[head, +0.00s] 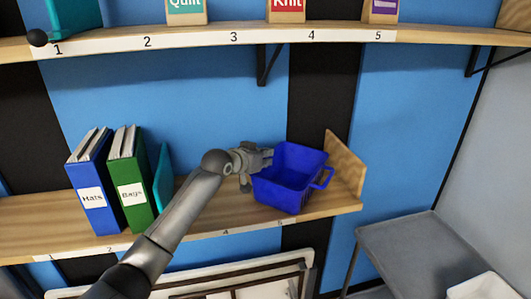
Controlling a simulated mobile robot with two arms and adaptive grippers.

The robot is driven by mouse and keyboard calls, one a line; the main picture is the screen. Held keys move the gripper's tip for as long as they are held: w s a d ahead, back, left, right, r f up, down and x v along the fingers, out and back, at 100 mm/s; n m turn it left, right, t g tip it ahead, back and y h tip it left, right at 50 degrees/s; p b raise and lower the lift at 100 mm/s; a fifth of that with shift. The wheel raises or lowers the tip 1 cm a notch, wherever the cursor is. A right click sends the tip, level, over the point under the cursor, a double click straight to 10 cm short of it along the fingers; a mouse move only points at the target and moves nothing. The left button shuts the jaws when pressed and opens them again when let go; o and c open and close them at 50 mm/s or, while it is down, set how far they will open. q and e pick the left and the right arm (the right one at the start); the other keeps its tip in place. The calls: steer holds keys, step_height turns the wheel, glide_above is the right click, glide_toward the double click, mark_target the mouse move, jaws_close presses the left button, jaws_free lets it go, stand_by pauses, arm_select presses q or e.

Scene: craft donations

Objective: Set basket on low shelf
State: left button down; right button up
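The blue basket (279,190) is at the right end of the lower wooden shelf (185,233), near the number 5 mark. It looks upright and its base appears to be on the board. Its handle sticks out to the right. My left gripper (257,172) is at the basket's left rim. Its fingers look spread apart, one reaching along the rim and one pointing down beside the wall. Whether they touch the basket is not clear. My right gripper is not in view.
A blue "Hats" binder (92,208), a green "Bags" binder (131,193) and a teal item (163,178) stand left on the lower shelf. A wooden end panel (345,164) stands right of the basket. The upper shelf (200,42) is overhead. A grey table (425,245) is lower right.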

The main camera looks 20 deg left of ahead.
arm_select(q)
steer(key=shift+f, duration=0.15)
steer(key=c, duration=2.1)
jaws_free()
steer(key=shift+f, duration=0.1)
steer(key=o, duration=0.5)
steer(key=shift+c, duration=0.2)
steer(key=shift+s+a+r+b, duration=0.15)
steer(key=shift+s+r+b, duration=0.1)
steer(key=shift+s+b, duration=0.25)
steer(key=b+v, duration=0.3)
steer(key=v, duration=0.8)
